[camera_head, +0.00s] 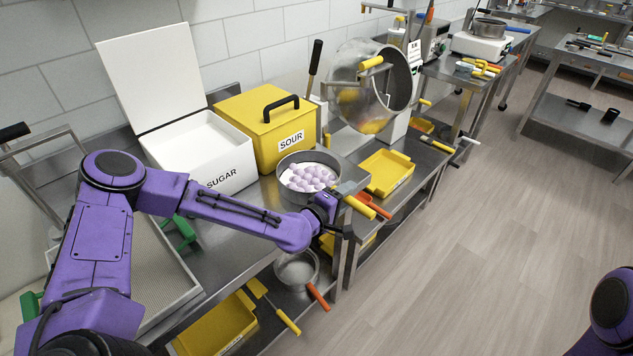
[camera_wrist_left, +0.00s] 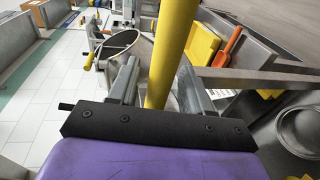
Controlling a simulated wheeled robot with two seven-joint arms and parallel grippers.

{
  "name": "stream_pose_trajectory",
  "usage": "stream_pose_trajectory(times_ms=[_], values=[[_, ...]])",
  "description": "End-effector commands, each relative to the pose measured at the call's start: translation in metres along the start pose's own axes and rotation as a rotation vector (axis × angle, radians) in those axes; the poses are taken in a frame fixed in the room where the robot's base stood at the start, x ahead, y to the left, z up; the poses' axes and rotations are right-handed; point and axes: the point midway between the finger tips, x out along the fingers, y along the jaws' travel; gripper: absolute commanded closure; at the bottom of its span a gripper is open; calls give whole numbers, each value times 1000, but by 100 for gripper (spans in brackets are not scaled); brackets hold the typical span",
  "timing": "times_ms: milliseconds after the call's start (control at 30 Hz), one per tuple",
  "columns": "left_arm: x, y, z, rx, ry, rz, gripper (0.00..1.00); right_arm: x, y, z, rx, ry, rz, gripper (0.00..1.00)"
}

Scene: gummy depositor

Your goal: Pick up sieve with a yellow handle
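The sieve (camera_head: 282,185) is a round metal pan holding several pale purple gummies, on the counter in front of the yellow SOUR box. Its yellow handle (camera_head: 360,207) points right, toward the counter edge. My left gripper (camera_head: 343,190) is at this handle. In the left wrist view the yellow handle (camera_wrist_left: 175,45) runs between the two fingers of my left gripper (camera_wrist_left: 160,82), with small gaps seeming to show beside it. The fingers look open around it; contact is not clear. My right gripper is out of view; only part of my right arm shows at the lower right.
A white SUGAR box (camera_head: 205,150) with raised lid and the SOUR box (camera_head: 265,125) stand behind. A clear drum (camera_head: 355,90) and yellow tray (camera_head: 385,172) are to the right. Another sieve (camera_head: 297,268) with an orange handle sits on the lower shelf. The floor at right is clear.

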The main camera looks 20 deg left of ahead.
Motion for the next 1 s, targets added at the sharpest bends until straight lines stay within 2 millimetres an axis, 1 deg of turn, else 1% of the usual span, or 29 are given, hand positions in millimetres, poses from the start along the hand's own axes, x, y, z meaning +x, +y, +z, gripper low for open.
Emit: stream_pose_trajectory(times_ms=[33,67,100,133,367,467,567,667,767,900,1000], values=[[0,0,0,0,0,0,69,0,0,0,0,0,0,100],[0,0,0,0,0,0,79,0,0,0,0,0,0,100],[0,0,0,0,0,0,92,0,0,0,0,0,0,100],[0,0,0,0,0,0,100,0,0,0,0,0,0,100],[0,1,0,2,-1,1,100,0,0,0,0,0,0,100],[-1,5,0,2,-1,2,100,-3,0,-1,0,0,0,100],[-3,16,0,3,-1,4,100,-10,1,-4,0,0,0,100],[-7,37,0,4,-2,5,100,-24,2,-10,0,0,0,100],[-25,60,10,2,-4,2,100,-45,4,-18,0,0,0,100],[-59,96,30,1,-6,2,100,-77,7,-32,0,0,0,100],[-85,96,49,0,-6,-1,100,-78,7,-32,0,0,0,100]])
